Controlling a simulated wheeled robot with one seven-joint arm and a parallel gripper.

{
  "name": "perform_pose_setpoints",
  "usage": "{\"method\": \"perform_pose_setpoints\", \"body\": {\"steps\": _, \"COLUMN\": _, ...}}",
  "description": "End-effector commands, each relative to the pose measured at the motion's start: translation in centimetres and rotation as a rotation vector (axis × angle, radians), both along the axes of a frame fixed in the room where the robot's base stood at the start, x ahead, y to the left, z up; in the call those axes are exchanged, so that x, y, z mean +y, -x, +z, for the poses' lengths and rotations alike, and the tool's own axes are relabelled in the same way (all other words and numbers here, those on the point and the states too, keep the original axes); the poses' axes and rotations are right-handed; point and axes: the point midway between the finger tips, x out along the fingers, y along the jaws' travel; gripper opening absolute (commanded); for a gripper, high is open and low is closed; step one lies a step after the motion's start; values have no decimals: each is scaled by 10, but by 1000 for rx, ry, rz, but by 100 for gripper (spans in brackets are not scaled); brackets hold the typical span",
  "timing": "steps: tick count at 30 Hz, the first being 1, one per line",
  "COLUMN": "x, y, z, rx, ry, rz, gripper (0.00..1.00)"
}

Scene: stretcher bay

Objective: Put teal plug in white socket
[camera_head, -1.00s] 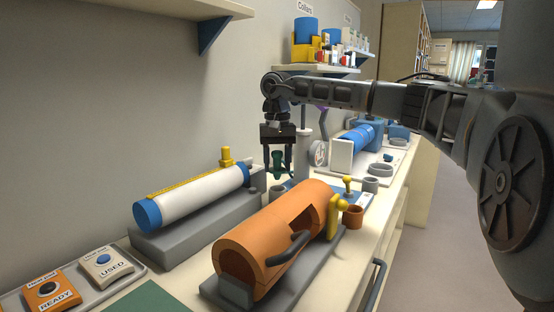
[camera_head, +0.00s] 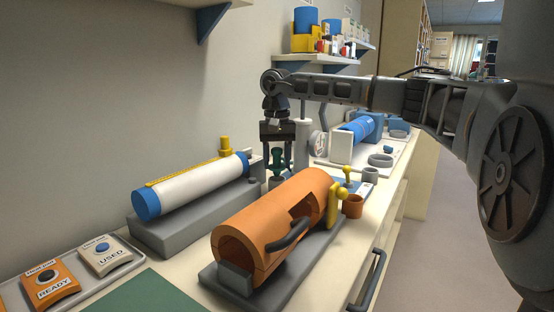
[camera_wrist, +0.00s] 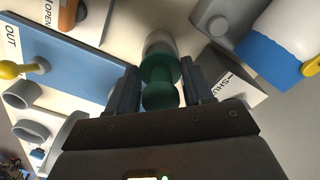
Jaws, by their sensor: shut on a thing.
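My gripper (camera_head: 277,165) is shut on the teal plug (camera_head: 278,157) and holds it upright above the bench, between the white roll and the orange half-open cylinder. In the wrist view the plug (camera_wrist: 160,75) sits between my two fingers. A pale whitish-grey round socket (camera_wrist: 158,42) shows just beyond the plug's far end, partly hidden by it. In the head view a small grey-white cylinder (camera_head: 278,183) is right under the plug. I cannot tell whether the plug's tip touches or enters it.
The orange cylinder (camera_head: 250,225) with a black handle stands close in front. The white roll (camera_head: 200,185) on its grey base is to the left. A blue board (camera_wrist: 75,65) with a yellow knob lies beside the socket. An orange cup (camera_head: 353,207) stands right.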

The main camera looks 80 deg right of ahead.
Motion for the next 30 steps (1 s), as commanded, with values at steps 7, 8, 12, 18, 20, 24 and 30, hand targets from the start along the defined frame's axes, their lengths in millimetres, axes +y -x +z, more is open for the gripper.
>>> {"method": "perform_pose_setpoints", "body": {"steps": 7, "x": 0, "y": 0, "z": 0, "rx": 0, "ry": 0, "rz": 0, "gripper": 20}}
{"method": "perform_pose_setpoints", "body": {"steps": 8, "x": 0, "y": 0, "z": 0, "rx": 0, "ry": 0, "rz": 0, "gripper": 20}}
{"method": "perform_pose_setpoints", "body": {"steps": 12, "x": 0, "y": 0, "z": -2, "rx": 0, "ry": 0, "rz": 0, "gripper": 20}}
{"method": "perform_pose_setpoints", "body": {"steps": 18, "x": 0, "y": 0, "z": -6, "rx": 1, "ry": 0, "rz": 0, "gripper": 20}}
{"method": "perform_pose_setpoints", "body": {"steps": 20, "x": 0, "y": 0, "z": -8, "rx": 1, "ry": 0, "rz": 0, "gripper": 20}}
{"method": "perform_pose_setpoints", "body": {"steps": 24, "x": 0, "y": 0, "z": -11, "rx": 1, "ry": 0, "rz": 0, "gripper": 20}}
{"method": "perform_pose_setpoints", "body": {"steps": 30, "x": 0, "y": 0, "z": -15, "rx": 1, "ry": 0, "rz": 0, "gripper": 20}}
